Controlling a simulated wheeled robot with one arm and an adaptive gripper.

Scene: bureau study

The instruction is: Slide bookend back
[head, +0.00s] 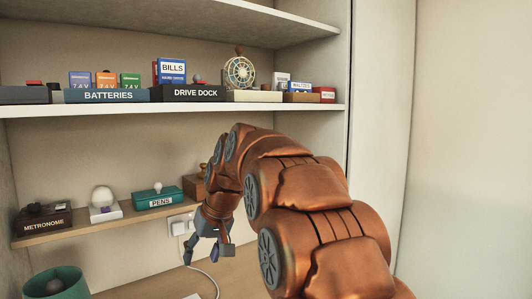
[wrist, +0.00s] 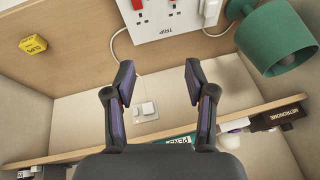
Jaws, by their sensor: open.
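I cannot pick out a bookend for certain in either view. My gripper (head: 207,248) hangs fingers-down in front of the lower shelf (head: 125,224), near the wall socket, in the head view. In the wrist view my gripper (wrist: 158,78) is open, with its two dark fingers wide apart and nothing between them. A brown object (head: 194,187) stands at the right end of the lower shelf, partly hidden by my arm. My arm also hides part of the space under the upper shelf.
The upper shelf (head: 300,107) carries several labelled boxes and a round wheel-like ornament (head: 239,72). The lower shelf holds a metronome box (head: 43,222), a white ornament (head: 104,203) and a green pens box (head: 158,199). A green lamp (head: 57,284) stands lower left. A socket panel (wrist: 165,18) shows in the wrist view.

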